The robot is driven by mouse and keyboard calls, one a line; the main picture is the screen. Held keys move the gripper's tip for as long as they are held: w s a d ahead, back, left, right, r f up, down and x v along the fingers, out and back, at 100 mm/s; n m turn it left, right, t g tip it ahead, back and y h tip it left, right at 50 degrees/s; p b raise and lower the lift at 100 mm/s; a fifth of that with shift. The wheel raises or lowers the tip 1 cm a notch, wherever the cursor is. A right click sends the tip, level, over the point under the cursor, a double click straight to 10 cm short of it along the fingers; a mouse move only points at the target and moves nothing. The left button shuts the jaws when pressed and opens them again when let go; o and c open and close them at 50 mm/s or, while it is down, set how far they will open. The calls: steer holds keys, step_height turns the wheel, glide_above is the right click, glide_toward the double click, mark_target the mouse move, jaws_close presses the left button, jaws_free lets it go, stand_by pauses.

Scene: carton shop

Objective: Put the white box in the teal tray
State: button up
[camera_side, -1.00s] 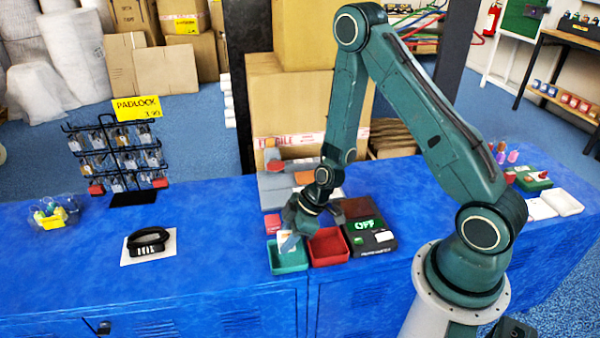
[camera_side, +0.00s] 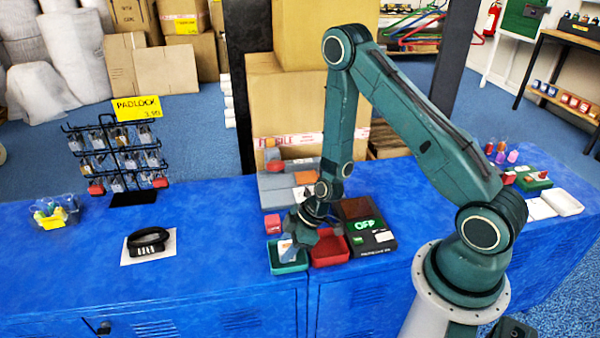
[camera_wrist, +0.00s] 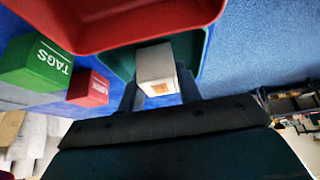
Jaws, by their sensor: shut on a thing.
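The white box (camera_wrist: 157,68) is between the fingers of my gripper (camera_wrist: 158,88) in the wrist view, with a small orange mark on its face. In the side view my gripper (camera_side: 298,243) is shut on the box (camera_side: 286,250), which is partly hidden. The box is at the teal tray (camera_side: 289,268), over or inside its opening; I cannot tell whether it touches the floor. The teal tray's wall also shows behind the box in the wrist view (camera_wrist: 194,45).
A red tray (camera_side: 330,259) adjoins the teal tray on the right, beside a scale (camera_side: 371,238) reading OFF. A small red box (camera_side: 272,223) stands behind the teal tray. A green TAGS box (camera_wrist: 36,65) shows in the wrist view.

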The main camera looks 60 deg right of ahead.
steer(key=shift+f, duration=0.15)
steer(key=o, duration=1.1)
steer(key=shift+v, duration=6.15)
